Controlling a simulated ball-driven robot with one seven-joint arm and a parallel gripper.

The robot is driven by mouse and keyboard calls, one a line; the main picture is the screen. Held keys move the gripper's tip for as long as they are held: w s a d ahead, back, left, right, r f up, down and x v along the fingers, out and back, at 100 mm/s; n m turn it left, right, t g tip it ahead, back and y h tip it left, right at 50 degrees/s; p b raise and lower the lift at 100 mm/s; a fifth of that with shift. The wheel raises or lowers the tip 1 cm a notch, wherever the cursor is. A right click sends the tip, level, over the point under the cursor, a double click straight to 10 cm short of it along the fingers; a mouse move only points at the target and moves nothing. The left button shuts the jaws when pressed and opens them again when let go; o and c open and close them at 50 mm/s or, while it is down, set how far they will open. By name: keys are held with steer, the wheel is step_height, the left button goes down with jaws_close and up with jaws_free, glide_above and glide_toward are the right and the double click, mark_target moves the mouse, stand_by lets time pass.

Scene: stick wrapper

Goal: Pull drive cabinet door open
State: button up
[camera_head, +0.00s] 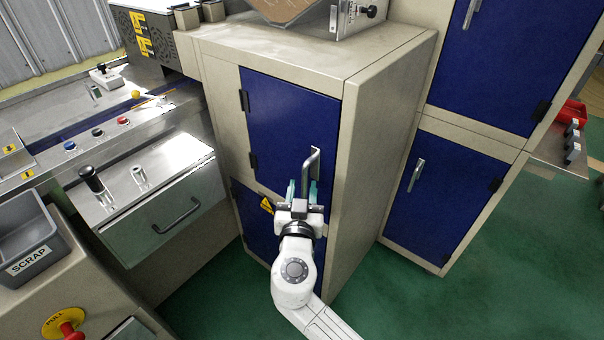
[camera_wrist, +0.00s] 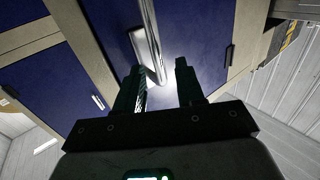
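A blue cabinet door (camera_head: 283,120) sits in the upper front of a beige cabinet (camera_head: 355,190). It looks closed and flush with the frame, with dark hinges on its left edge. A vertical silver bar handle (camera_head: 312,165) is near its lower right; the handle also shows in the wrist view (camera_wrist: 151,45). My gripper (camera_head: 302,188) is at the handle's lower end. In the wrist view my gripper (camera_wrist: 162,80) has its fingers spread, with the handle's end between or just beyond them and gaps visible. I cannot tell whether a finger touches it.
A lower blue door with a yellow warning label (camera_head: 267,205) is below. Another cabinet with blue doors (camera_head: 430,180) stands at right. A metal drawer unit (camera_head: 170,210) stands at left. Green floor (camera_head: 400,300) is open at the front right.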

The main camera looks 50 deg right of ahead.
mark_target(304, 179)
steer(key=shift+p+x, duration=0.3)
steer(key=shift+x, duration=2.05)
steer(key=shift+s, duration=0.1)
jaws_close()
